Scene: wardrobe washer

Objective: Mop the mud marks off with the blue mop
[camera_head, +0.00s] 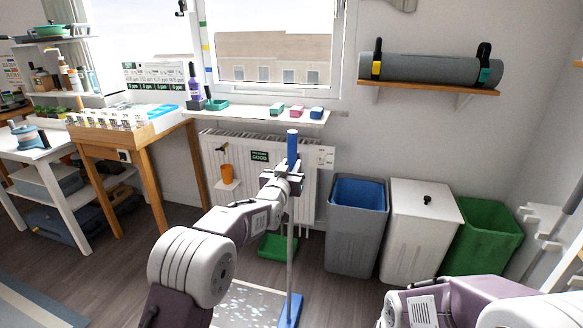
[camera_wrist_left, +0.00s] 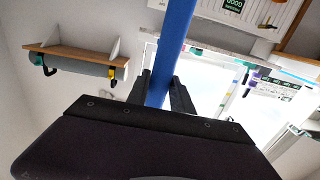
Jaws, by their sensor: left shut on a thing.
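The blue mop has a blue handle grip (camera_head: 292,146), a grey pole (camera_head: 290,250) and a blue head (camera_head: 290,311) at the bottom edge of the head view. It stands nearly upright. My left gripper (camera_head: 288,175) is shut on the blue grip, which also runs between the fingers in the left wrist view (camera_wrist_left: 172,50). Mud marks show as specks on a pale mat (camera_head: 245,305) on the floor, left of the mop head; my left arm hides part of it. My right arm comes in at the lower right, but its gripper is not visible.
A grey bin with a blue rim (camera_head: 357,235), a white lidded bin (camera_head: 420,230) and a green bin (camera_head: 485,238) stand along the wall. A green base (camera_head: 276,246) is on the floor behind the pole. A wooden table (camera_head: 150,140) and a radiator (camera_head: 240,165) are at the left and back.

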